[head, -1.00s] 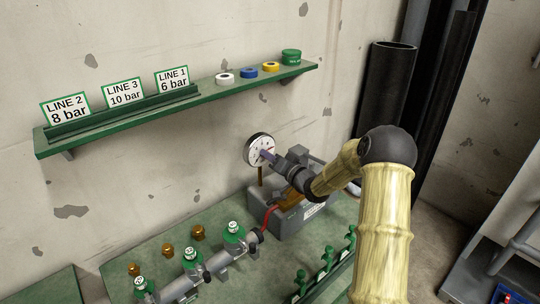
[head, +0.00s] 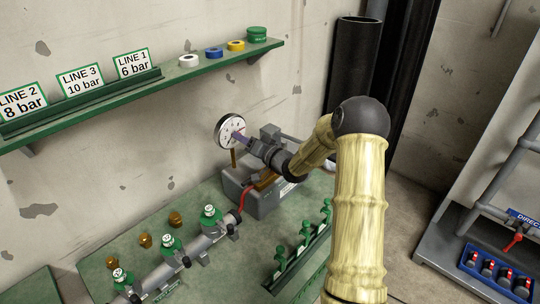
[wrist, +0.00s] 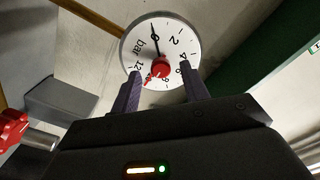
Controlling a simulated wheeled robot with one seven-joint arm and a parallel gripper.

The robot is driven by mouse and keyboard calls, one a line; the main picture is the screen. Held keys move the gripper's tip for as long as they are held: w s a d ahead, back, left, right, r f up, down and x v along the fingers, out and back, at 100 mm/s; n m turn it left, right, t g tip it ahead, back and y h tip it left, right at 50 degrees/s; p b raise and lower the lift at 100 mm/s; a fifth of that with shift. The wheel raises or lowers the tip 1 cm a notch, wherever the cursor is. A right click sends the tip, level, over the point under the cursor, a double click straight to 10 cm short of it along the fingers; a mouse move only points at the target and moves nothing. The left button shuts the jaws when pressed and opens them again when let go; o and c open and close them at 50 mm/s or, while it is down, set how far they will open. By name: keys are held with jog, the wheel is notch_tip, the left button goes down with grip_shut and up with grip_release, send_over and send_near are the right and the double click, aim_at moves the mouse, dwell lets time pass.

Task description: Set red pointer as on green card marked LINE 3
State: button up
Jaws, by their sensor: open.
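The green-bordered card marked LINE 3 (head: 80,80) reads 10 bar and stands on the shelf between the LINE 2 card (head: 20,103) and the LINE 1 card (head: 134,64). The round white gauge (head: 226,128) stands above a grey box. In the wrist view the gauge dial (wrist: 174,26) appears turned. Its black needle (wrist: 155,32) is at 0. The red pointer (wrist: 161,68) has a central knob and points to the lower left, below the 12; its exact reading is unclear. My gripper (wrist: 162,84) is open, with a finger on either side of the red knob; contact is not clear.
The grey box (head: 262,200) stands on the green bench (head: 205,265). A pipe with green-topped valves (head: 172,244) and a row of green handles (head: 305,233) are nearby. The shelf (head: 95,110) with tape rolls runs above. A blue tray (head: 490,272) lies right.

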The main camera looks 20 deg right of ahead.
jog(key=b+v, duration=0.2)
jog(key=v, duration=1.3)
jog(key=shift+s, duration=0.3)
jog(key=s+a+r+n+g+h+p, duration=0.1)
jog(key=s+a+g+h+p, duration=0.2)
jog(key=s+g, duration=0.3)
jog(key=s+a+r+n+g+h+p, duration=0.1)
jog(key=s+a+g+h+p, duration=0.3)
jog(key=s, duration=1.1)
jog(key=a+n+g+h, duration=0.1)
jog(key=g, duration=0.2)
jog(key=shift+s+a+h, duration=0.2)
jog(key=shift+a+h, duration=0.15)
jog(key=shift+h, duration=0.05)
